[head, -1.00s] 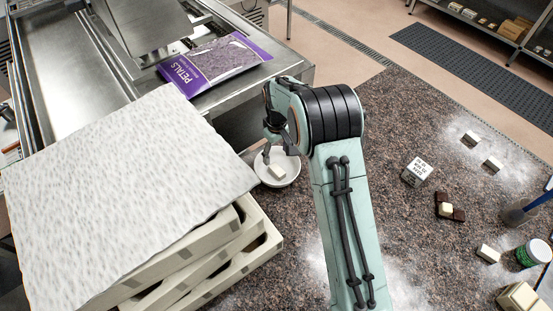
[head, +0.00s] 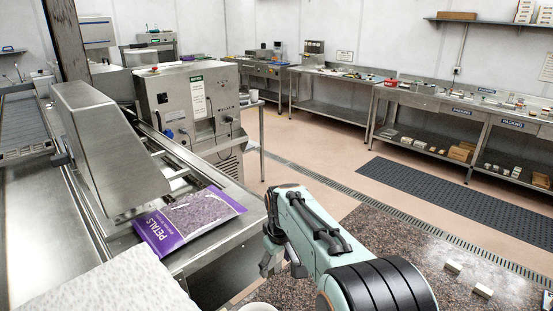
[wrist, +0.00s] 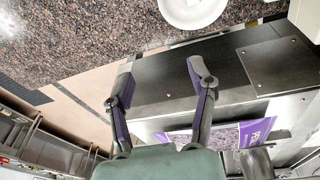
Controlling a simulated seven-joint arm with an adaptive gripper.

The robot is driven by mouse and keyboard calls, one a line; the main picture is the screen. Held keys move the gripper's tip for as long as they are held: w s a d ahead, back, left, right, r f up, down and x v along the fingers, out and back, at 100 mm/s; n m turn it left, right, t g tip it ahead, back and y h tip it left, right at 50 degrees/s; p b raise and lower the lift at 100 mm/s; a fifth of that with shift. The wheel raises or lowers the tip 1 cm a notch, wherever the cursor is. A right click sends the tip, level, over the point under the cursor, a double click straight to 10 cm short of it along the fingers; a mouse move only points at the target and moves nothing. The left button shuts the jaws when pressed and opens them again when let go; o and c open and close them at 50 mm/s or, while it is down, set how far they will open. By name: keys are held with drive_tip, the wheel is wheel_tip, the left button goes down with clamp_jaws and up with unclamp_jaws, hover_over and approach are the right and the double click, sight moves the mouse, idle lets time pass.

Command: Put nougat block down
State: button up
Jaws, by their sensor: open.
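A white bowl (wrist: 192,20) is cut off by the top edge of the wrist view. Only a sliver of its rim (head: 258,307) shows at the bottom of the head view. In the head view my gripper (head: 282,262) hangs above the gap between the speckled counter and the steel machine.
A purple petals bag (head: 190,222) lies on the steel machine's edge; it also shows in the wrist view (wrist: 218,136). A pale textured slab (head: 115,285) is at lower left. Two small blocks sit on the speckled counter (head: 430,255) at right.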

drive_tip(key=s+d+r+m+t, duration=0.1)
drive_tip(key=s+d+r, duration=0.3)
drive_tip(key=s+r, duration=0.15)
drive_tip(key=s+d+r+m, duration=0.1)
drive_tip(key=s+d+r, duration=0.25)
drive_tip(key=s, duration=0.35)
drive_tip(key=s+f+m+g, duration=0.2)
drive_tip(key=s+f, duration=0.1)
drive_tip(key=s, duration=0.7)
drive_tip(key=s+d+f+m+g, duration=0.1)
drive_tip(key=s+f, duration=0.3)
drive_tip(key=s, duration=0.6)
drive_tip(key=shift+m+g, duration=0.4)
drive_tip(key=shift+m, duration=0.4)
